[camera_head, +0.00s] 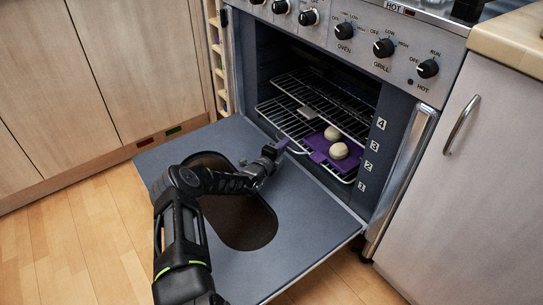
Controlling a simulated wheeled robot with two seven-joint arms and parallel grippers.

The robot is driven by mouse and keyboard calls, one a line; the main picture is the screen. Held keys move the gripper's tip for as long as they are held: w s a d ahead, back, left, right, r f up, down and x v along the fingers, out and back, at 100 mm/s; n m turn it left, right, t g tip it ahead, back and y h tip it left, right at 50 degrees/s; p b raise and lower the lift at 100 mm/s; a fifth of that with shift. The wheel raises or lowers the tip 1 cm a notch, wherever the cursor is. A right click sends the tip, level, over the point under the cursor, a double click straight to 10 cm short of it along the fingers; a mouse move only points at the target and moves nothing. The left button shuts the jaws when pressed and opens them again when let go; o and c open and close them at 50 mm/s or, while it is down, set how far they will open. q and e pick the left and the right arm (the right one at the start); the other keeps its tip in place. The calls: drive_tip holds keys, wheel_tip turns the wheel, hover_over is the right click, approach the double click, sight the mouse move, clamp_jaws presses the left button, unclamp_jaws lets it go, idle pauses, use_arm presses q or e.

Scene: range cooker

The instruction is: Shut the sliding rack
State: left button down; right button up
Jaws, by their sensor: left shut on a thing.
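The oven is open, with its door (304,228) folded down flat. The lower sliding rack (283,120) is a wire shelf that sticks out a little at the oven's front. A purple tray (318,144) with two pale round buns (338,151) sits on it. My left gripper (284,146) reaches over the door from the left and is shut on the rack's front edge; the exact contact is small and hard to see. My right gripper is not in view.
An upper wire rack (325,98) is inside the oven above the tray. Control knobs (383,48) line the panel above. Wooden cabinets (120,60) stand at left and a grey cabinet (460,190) at right. The door's top is otherwise clear.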

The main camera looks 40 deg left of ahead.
sight(294, 139)
use_arm(q)
drive_tip(key=w, duration=0.2)
drive_tip(key=w+d+b, duration=0.1)
drive_tip(key=shift+w+f+b, duration=0.15)
drive_tip(key=shift+w+b, duration=0.15)
drive_tip(key=shift+w, duration=0.1)
drive_tip(key=shift+w+d, duration=0.1)
drive_tip(key=shift+w, duration=0.35)
drive_tip(key=c, duration=1.5)
unclamp_jaws()
drive_tip(key=shift+s+r, duration=0.15)
drive_tip(key=shift+r, duration=0.05)
